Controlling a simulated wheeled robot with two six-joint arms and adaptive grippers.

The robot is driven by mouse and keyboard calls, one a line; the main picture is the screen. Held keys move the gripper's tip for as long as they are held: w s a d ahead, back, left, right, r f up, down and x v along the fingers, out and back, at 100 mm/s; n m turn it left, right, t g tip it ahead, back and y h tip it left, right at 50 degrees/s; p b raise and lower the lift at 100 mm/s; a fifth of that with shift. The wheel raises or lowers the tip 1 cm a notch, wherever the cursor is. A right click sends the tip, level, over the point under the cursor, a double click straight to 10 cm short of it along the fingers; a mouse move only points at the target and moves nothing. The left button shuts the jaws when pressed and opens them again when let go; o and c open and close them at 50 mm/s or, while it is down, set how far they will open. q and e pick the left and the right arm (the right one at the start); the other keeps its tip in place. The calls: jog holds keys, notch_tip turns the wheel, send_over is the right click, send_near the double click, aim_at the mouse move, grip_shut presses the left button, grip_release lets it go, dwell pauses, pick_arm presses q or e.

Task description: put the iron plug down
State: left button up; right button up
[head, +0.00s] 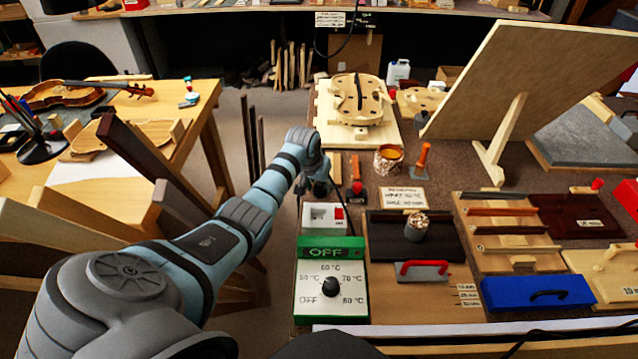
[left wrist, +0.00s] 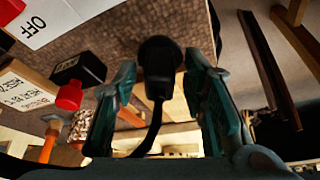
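My left gripper (head: 318,188) is over the left edge of the bench, behind the white box with a red switch (head: 323,217). The plug's black cord runs back toward the camera between the fingers. Beyond the plug is the brown bench top (left wrist: 120,40). Whether the plug touches the bench is not clear. In the head view the plug is hard to make out among the dark fingers. My right gripper is not visible.
A black block with a red knob (head: 357,190) stands just right of the gripper, near an orange-handled tool (head: 423,160) and a glue pot (head: 388,159). The green heater control box (head: 330,285) is in front.

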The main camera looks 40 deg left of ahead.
pick_arm(q)
jog(key=shift+s, duration=0.1)
jog(key=shift+r, duration=0.1)
jog(key=shift+r, duration=0.25)
jog(key=p+v, duration=0.4)
jog(key=v, duration=0.7)
jog(key=shift+s+r, duration=0.3)
jog(key=shift+r, duration=0.05)
